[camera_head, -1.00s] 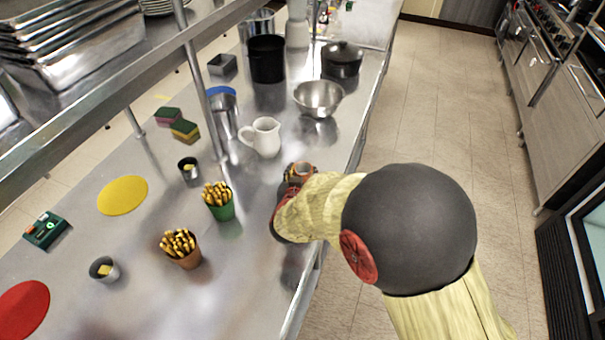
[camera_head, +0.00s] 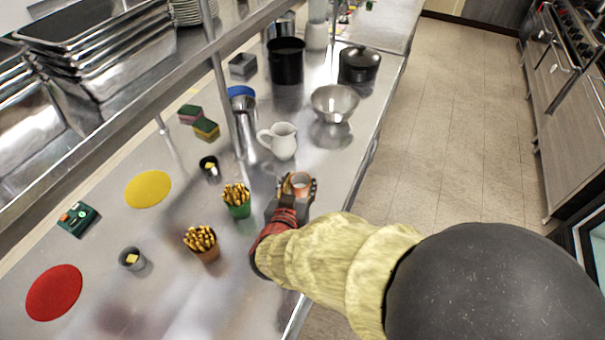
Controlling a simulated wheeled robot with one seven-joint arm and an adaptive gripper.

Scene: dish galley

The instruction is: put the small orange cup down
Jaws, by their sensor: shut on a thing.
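The small orange cup (camera_head: 301,182) is between the fingers of my gripper (camera_head: 294,185), near the right front edge of the steel counter (camera_head: 335,185). My gripper is shut on it. The cup looks upright with its open top showing. Its lower part is hidden by my gripper, so I cannot tell whether its base touches the counter. The white pitcher (camera_head: 281,141) stands just beyond it. The green cup of fries (camera_head: 238,202) stands to its left.
A brown cup of fries (camera_head: 203,244) stands front left. A steel bowl (camera_head: 334,103) and a black pot (camera_head: 358,65) stand farther back. A yellow disc (camera_head: 148,189) and a red disc (camera_head: 54,292) lie at left.

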